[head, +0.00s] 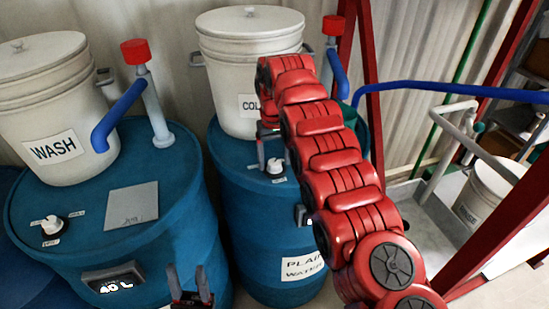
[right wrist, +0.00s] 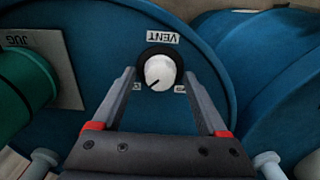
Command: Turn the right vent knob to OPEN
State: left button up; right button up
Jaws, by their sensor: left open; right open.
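The right vent knob (head: 275,166) is a white round dial on top of the right blue drum. In the right wrist view the knob (right wrist: 160,72) shows a dark pointer mark aimed to the lower left, under an upside-down VENT label (right wrist: 161,38). Two small labels beside it are partly hidden by my fingers and unreadable. My right gripper (right wrist: 160,80) is open, one finger on each side of the knob, with gaps visible; it also shows in the head view (head: 276,158). My left gripper (head: 191,287) is open and empty, low in front of the left drum.
The left drum (head: 180,240) carries a WASH bucket (head: 55,150), another vent knob (head: 52,226) and a bare JUG plate (head: 131,204). The right drum carries a white bucket (head: 250,60) and a green jug (right wrist: 25,90) close to my right gripper. Red-capped pipes stand behind.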

aim_at(274, 162)
notch_tip(274, 162, up, 17)
jog(key=p, duration=1.6)
